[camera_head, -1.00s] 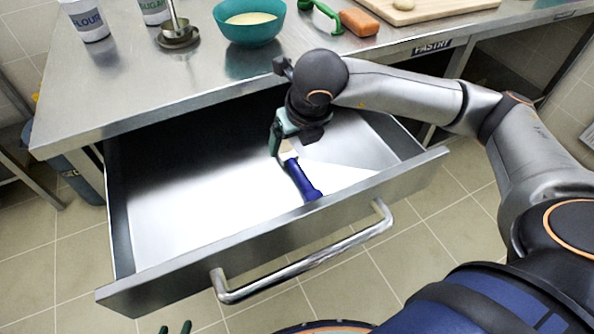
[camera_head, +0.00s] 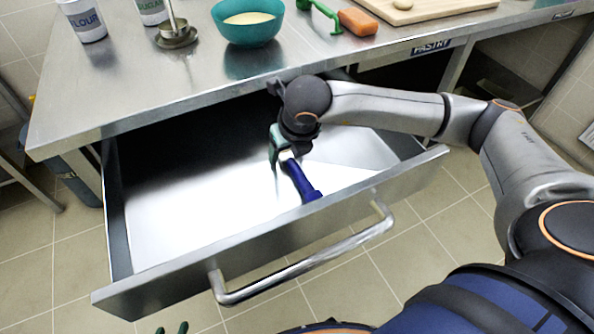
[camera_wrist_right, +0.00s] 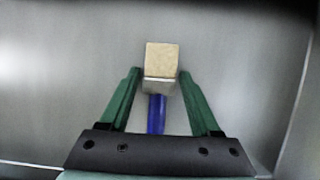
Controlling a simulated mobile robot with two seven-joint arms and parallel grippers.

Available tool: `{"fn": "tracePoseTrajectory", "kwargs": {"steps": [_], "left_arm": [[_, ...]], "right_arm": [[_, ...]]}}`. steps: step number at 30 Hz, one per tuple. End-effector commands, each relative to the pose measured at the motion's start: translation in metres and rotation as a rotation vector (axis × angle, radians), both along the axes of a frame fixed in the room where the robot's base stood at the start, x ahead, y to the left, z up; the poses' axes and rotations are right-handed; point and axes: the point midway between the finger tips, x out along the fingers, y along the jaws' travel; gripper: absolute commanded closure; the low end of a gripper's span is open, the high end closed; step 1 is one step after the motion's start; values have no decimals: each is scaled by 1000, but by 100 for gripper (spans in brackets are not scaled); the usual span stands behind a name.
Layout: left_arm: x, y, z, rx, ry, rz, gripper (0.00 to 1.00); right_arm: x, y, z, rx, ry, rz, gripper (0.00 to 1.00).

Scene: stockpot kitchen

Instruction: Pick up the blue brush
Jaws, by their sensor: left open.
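The blue brush (camera_head: 302,181) lies in the open drawer (camera_head: 165,210), its blue handle pointing to the drawer front. In the right wrist view its pale bristle block (camera_wrist_right: 161,60) lies just beyond the fingertips, and its blue handle (camera_wrist_right: 156,113) runs back between the fingers. My right gripper (camera_head: 281,153) is down in the drawer at the bristle end of the brush. In the wrist view my right gripper (camera_wrist_right: 159,74) is open, with a gap on each side of the handle. My left gripper (camera_head: 173,328) shows only as two spread green fingertips at the bottom edge.
The drawer front with its bar handle (camera_head: 305,262) stands nearest me. The steel counter (camera_head: 150,85) overhangs the drawer's back. On it are a teal bowl (camera_head: 247,30), an orange block (camera_head: 357,21), a cutting board (camera_head: 425,10) and canisters. The rest of the drawer floor is bare.

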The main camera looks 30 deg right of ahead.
Motion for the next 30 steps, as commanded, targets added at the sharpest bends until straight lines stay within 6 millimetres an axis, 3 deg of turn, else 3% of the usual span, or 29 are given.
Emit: {"fn": "tracePoseTrajectory", "kwargs": {"steps": [2, 16, 25, 30], "left_arm": [[0, 0, 0, 0, -1, 0, 50], [0, -1, 1, -2, -2, -1, 50], [0, -2, 1, -3, -2, -2, 50], [0, -2, 5, -3, -1, -3, 50]], "right_arm": [[0, 0, 0, 0, 0, 0, 46], [0, 0, 0, 0, -1, 0, 99], [0, 0, 3, 0, -1, 0, 100], [1, 0, 25, 1, -5, 0, 100]]}}
